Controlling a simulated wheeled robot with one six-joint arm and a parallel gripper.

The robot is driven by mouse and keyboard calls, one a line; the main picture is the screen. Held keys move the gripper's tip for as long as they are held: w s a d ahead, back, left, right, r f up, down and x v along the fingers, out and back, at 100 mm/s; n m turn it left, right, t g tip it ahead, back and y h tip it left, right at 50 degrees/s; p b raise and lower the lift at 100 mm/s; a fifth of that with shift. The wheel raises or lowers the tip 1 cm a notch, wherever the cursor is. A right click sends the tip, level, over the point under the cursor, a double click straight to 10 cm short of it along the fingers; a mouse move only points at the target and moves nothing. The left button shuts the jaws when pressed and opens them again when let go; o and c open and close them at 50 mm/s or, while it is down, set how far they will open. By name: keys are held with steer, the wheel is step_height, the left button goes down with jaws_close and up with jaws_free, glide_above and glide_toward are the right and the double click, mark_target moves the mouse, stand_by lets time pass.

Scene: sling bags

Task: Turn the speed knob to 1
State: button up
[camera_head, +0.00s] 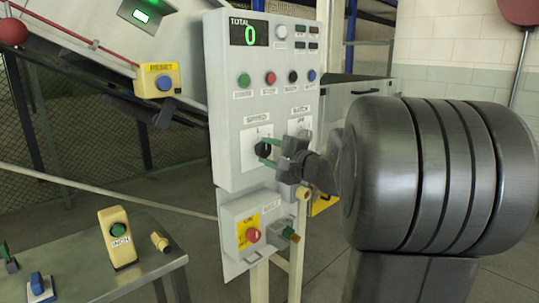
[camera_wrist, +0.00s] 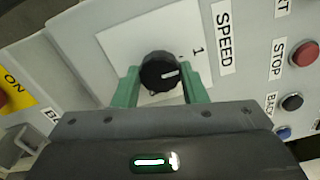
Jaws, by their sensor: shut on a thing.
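The black speed knob (camera_wrist: 157,72) sits on a white plate (camera_wrist: 128,40) on the grey panel. In the wrist view, its white mark points right, and the numeral 1 (camera_wrist: 198,50) is up and to the right of it. The SPEED label (camera_wrist: 224,38) is farther right. My gripper (camera_wrist: 166,76) has its green fingers on either side of the knob, shut on it. In the head view, my gripper (camera_head: 270,153) reaches the knob (camera_head: 263,149) from the right; the mark is too small to read there.
The panel (camera_head: 225,120) has several buttons above the knob and a TOTAL display (camera_head: 249,33) reading 0. A lower box (camera_head: 238,212) has a red button (camera_head: 253,235). A table (camera_head: 150,275) at lower left holds an INCH button box (camera_head: 117,238).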

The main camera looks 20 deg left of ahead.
steer(key=o, duration=1)
steer(key=shift+c, duration=0.2)
steer(key=v, duration=1.4)
steer(key=shift+a, duration=0.1)
steer(key=x, duration=1.3)
steer(key=shift+w+a, duration=0.2)
steer(key=shift+a, duration=0.15)
